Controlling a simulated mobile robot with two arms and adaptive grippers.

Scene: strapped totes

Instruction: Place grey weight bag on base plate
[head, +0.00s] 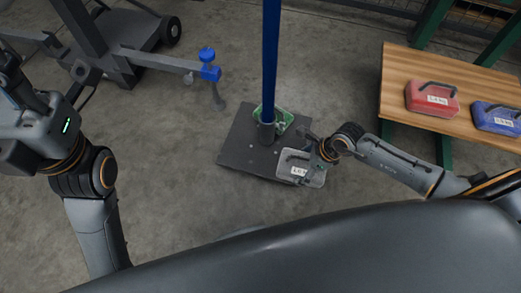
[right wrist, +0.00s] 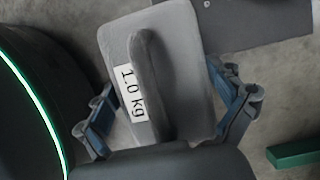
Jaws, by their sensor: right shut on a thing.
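The grey weight bag (head: 291,156), with a white label and a handle, is at the right corner of the dark base plate (head: 236,150). My right gripper (head: 322,152) is shut on it. In the right wrist view the bag (right wrist: 185,60) sits between the blue-grey fingers (right wrist: 165,115), and its label reads 1.0 kg. The bag partly covers the plate's edge (right wrist: 260,22). I cannot tell whether it touches the plate or hangs above it. My left arm is at the left edge of the head view; its finger state is unclear.
A blue pole (head: 270,60) stands on the plate, with a green bag (head: 283,117) behind its foot. A wooden bench (head: 400,75) at right holds a red bag (head: 420,103) and a blue bag (head: 485,119). A wheeled stand with a blue-knobbed arm (head: 165,60) is at upper left.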

